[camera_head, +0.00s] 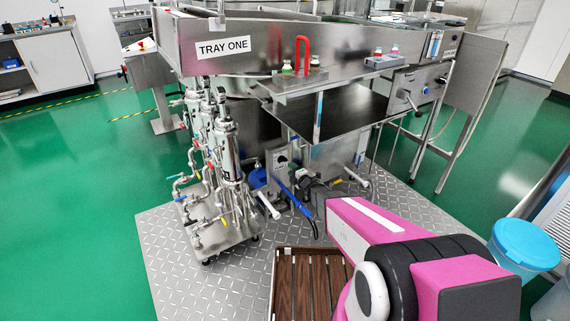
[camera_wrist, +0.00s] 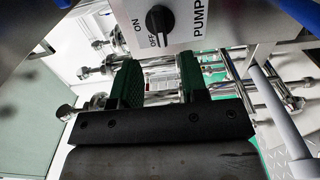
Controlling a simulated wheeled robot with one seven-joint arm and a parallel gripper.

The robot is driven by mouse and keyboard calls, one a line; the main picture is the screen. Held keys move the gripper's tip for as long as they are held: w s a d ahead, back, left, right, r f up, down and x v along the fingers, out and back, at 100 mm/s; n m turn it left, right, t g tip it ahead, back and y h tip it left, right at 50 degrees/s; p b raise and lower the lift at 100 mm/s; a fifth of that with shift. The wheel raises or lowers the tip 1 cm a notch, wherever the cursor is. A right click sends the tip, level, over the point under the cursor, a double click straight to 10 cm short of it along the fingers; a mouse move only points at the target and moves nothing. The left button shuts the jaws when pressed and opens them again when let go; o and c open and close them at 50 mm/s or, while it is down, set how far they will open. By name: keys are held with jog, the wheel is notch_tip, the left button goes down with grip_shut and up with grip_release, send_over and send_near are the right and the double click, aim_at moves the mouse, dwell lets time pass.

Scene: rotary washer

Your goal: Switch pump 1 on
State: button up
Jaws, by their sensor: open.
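A light panel (camera_wrist: 190,32) with the word PUMP fills the top of the wrist view; any number after it is cut off. Its black rotary knob (camera_wrist: 159,18) sits beside the ON and OFF marks. I cannot tell for sure which mark the knob points to. In the head view the small switch box (camera_head: 281,159) is under the washer, left of my gripper (camera_head: 304,184). My gripper (camera_wrist: 162,78) is open, with its two green-padded fingers apart and nothing visible between them. The fingertips show just below the panel in the wrist view, apart from the knob.
Steel pipes and valves (camera_head: 215,170) stand left of the switch box. A blue handle (camera_head: 297,207) hangs close by my gripper. A wooden slatted platform (camera_head: 300,280) lies in front; green floor (camera_head: 80,200) is clear at left.

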aim_at(283, 160)
jog(key=x, duration=0.7)
jog(key=shift+w, duration=0.2)
jog(key=shift+a, duration=0.1)
grip_shut()
